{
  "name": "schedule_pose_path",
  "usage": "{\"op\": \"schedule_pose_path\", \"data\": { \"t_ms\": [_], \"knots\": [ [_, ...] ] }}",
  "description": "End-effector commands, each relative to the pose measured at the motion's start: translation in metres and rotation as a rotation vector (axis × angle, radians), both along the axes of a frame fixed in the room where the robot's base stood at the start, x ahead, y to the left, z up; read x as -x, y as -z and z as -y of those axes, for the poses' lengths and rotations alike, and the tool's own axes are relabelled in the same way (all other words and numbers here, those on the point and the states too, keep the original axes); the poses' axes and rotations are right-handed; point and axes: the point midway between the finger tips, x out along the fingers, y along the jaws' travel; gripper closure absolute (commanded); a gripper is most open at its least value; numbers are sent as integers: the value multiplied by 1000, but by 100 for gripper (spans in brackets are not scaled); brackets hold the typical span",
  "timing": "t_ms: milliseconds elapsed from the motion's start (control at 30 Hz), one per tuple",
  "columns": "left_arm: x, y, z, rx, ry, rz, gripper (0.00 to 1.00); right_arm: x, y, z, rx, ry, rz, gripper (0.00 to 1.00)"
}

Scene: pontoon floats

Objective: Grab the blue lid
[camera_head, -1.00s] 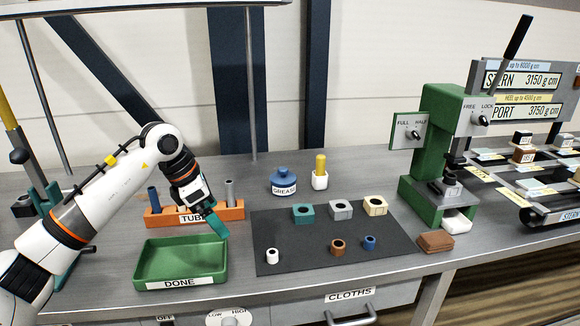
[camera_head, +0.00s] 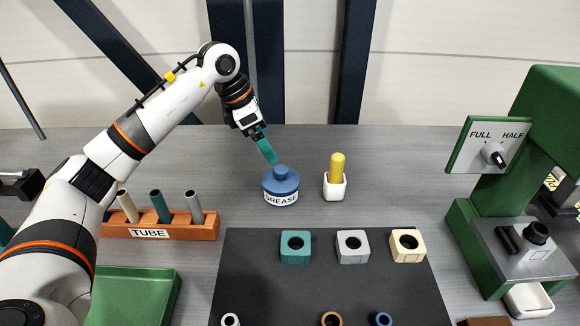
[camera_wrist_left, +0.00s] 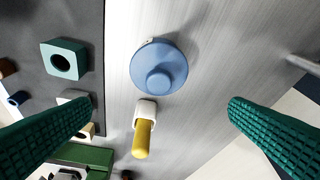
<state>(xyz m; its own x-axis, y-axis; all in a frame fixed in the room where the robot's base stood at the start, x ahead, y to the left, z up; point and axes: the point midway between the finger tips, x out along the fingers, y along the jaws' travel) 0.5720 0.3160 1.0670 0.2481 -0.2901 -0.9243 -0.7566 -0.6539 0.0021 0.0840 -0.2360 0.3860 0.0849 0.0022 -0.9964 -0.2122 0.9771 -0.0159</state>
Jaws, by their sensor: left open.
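The blue lid (camera_head: 281,178) with its round knob sits on the grease pot (camera_head: 281,198), which stands on the grey bench behind the dark mat. My left gripper (camera_head: 270,158) is just above and slightly left of the lid's knob, apart from it as far as I can tell. In the left wrist view the blue lid (camera_wrist_left: 159,68) shows from above between the two green fingers, toward the top of the picture. My left gripper (camera_wrist_left: 160,112) is wide open and empty there. My right gripper is not in view.
A yellow-handled thing in a white cup (camera_head: 335,184) stands close right of the pot. An orange tube rack (camera_head: 160,228) is at left, above a green tray (camera_head: 135,295). The dark mat (camera_head: 320,285) holds several small blocks. A green press (camera_head: 480,250) stands at right.

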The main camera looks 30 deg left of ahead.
Motion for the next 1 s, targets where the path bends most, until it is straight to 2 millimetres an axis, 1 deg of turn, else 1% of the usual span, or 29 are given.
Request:
{"op": "schedule_pose_path", "data": {
  "t_ms": [300,467,567,700,800,900,1000],
  "knots": [
    [-12,48,15,0,1,-5,0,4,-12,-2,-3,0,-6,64],
    [-15,59,19,0,1,-2,0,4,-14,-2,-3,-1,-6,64],
    [-17,67,21,0,1,-6,0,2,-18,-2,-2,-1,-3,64],
    [-22,87,26,0,0,-7,0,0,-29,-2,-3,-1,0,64],
    [-26,100,30,1,1,-4,0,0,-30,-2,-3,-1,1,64],
    [-28,107,31,1,0,-2,0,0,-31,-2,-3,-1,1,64],
    [-28,109,32,0,0,-1,0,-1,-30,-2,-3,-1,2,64]
  ]
}}
